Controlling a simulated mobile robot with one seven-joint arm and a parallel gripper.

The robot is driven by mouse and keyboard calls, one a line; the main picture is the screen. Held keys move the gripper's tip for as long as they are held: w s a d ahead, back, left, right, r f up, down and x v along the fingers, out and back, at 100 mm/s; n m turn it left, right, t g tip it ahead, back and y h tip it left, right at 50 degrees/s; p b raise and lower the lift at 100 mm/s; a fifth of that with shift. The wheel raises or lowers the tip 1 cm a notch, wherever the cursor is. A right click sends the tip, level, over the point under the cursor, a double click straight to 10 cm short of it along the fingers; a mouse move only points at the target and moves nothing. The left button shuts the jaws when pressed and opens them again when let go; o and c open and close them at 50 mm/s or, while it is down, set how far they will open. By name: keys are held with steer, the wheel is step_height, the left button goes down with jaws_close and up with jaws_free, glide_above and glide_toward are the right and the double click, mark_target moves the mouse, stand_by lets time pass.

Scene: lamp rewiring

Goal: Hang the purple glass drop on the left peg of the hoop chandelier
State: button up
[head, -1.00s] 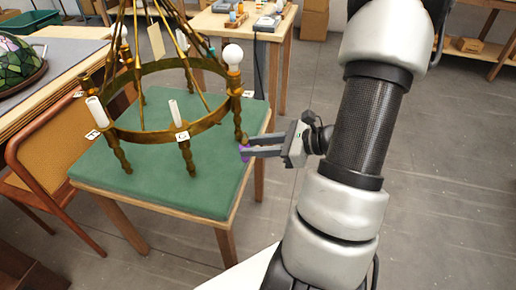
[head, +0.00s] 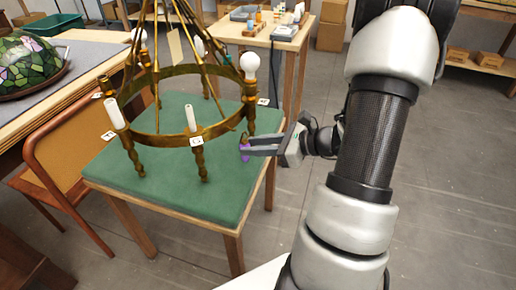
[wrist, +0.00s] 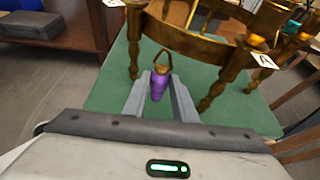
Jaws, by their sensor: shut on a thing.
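The purple glass drop (wrist: 159,86) is held between the fingers of my gripper (wrist: 160,98), with its brass hanging loop (wrist: 162,58) pointing up. In the head view the purple drop (head: 244,152) shows at the fingertips of my gripper (head: 244,147), at the right edge of the green-topped table. The brass hoop chandelier (head: 165,138) stands on its legs on that table, left of my gripper. It has white candle sleeves, bulbs and small white labels (head: 197,141). In the wrist view its hoop (wrist: 195,45) is ahead of the drop. I cannot make out which peg is the left one.
The green tabletop (head: 215,200) is clear in front of the chandelier. A chair (head: 60,150) and a bench with a stained-glass shade (head: 28,62) are at the left. A table with small items (head: 262,33) stands behind. Floor is open at the right.

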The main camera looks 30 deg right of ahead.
steer(key=shift+w+a, duration=0.3)
steer(key=shift+w, duration=0.55)
steer(key=shift+w+a, duration=0.3)
steer(key=shift+w, duration=0.5)
steer(key=shift+w+a, duration=0.3)
steer(key=shift+w, duration=0.55)
steer(key=shift+f, duration=0.15)
steer(key=shift+w+f+b, duration=0.15)
steer(key=shift+f+b, duration=0.4)
steer(key=shift+b, duration=0.1)
steer(key=o, duration=1.1)
